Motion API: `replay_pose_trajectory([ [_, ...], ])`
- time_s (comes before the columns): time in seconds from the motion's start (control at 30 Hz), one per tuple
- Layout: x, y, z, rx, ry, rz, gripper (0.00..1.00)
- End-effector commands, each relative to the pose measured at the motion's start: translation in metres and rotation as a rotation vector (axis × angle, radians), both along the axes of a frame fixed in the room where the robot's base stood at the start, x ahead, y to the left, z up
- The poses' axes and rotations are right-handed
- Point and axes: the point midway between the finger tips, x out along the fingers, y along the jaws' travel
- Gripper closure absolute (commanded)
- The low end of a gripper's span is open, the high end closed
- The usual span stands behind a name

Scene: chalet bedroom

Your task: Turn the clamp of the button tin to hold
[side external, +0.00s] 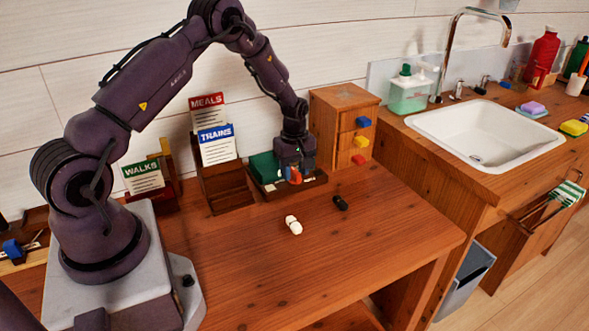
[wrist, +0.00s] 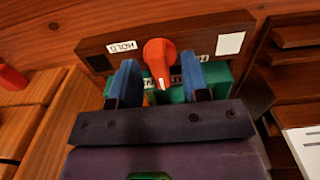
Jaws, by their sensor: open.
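The green button tin (side external: 263,167) sits in a dark wooden holder (side external: 262,187) at the back of the desk. In the wrist view the tin (wrist: 222,78) is mostly hidden behind my gripper. The orange-red clamp (wrist: 160,50) is on the holder's board, its narrow end pointing down the picture, toward my gripper. It also shows in the side view (side external: 295,176). A HOLD label (wrist: 123,46) reads upside down left of the clamp; a second label (wrist: 177,78) is partly covered. My gripper (wrist: 158,62) is open, its blue fingers either side of the clamp's narrow end. Contact cannot be told.
A small drawer cabinet (side external: 328,113) with coloured knobs stands right of the tin. Card racks marked TRAINS (side external: 217,143), MEALS (side external: 208,112) and WALKS (side external: 142,177) stand left. A white piece (side external: 293,225) and a black piece (side external: 340,202) lie in front.

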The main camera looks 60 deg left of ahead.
Motion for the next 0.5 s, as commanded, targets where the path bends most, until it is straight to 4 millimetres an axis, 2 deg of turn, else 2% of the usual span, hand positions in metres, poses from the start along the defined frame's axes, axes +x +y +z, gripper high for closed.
replay_pose_trajectory([
  [0.13, 0.0, 0.0001, 0.0001, 0.0, 0.0, 0.0, 0.57],
  [0.3, 0.0, 0.0001, 0.0002, 0.0, 0.0, 0.0, 0.96],
  [0.33, 0.0, 0.0, 0.0003, 0.0, 0.0, 0.0, 1.0],
  [0.5, 0.0001, 0.0001, 0.0004, 0.0, -0.001, -0.003, 1.0],
])
